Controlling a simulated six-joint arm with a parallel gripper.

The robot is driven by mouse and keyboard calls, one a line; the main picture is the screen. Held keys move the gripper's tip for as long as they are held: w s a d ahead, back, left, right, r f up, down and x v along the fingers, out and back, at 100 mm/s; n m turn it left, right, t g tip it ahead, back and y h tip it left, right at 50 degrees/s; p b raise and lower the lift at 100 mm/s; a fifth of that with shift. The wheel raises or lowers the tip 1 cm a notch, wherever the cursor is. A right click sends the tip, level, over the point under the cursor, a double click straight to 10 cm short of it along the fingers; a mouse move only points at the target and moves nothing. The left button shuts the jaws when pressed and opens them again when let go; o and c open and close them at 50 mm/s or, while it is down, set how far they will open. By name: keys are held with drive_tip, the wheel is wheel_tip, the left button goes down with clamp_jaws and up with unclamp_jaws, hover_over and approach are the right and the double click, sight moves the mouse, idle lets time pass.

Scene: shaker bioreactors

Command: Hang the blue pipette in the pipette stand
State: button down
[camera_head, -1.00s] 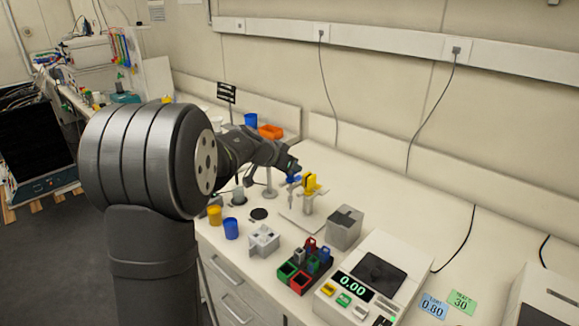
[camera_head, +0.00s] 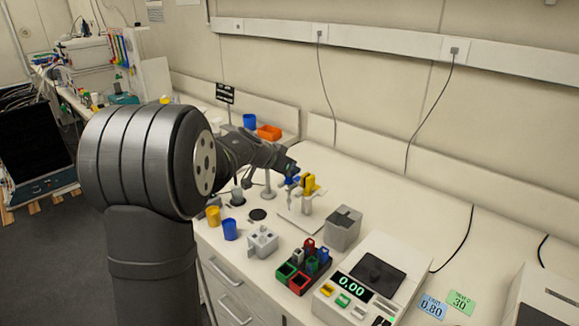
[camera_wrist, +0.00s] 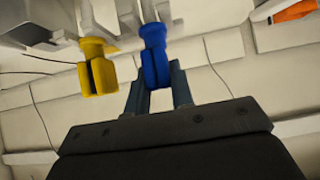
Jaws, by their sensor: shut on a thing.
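My gripper (camera_wrist: 157,85) is shut on the blue pipette (camera_wrist: 155,50), with one finger on each side of its blue handle. In the head view the blue pipette (camera_head: 291,181) is upright at my arm's end, just left of the yellow pipette (camera_head: 308,184). The yellow pipette (camera_wrist: 97,72) also shows beside it in the wrist view, at the grey pipette stand (camera_wrist: 60,22). In the head view the pale stand (camera_head: 306,205) rises from a flat base. I cannot tell whether the blue pipette touches the stand or sits in its slot.
A grey box (camera_head: 343,228), a dark rack with coloured holders (camera_head: 296,270) and a balance (camera_head: 370,285) stand to the right and front. A white block (camera_head: 262,240), a blue cup (camera_head: 230,229) and a yellow cup (camera_head: 213,215) stand to the left. Bench behind the stand is clear.

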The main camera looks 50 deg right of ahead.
drive_tip(key=shift+f, duration=0.25)
drive_tip(key=c, duration=1.2)
unclamp_jaws()
drive_tip(key=shift+o, duration=0.2)
drive_tip(key=shift+r, duration=3.5)
wheel_tip(320, 180, down, 7)
drive_tip(key=shift+f, duration=0.1)
drive_tip(key=shift+r, duration=0.25)
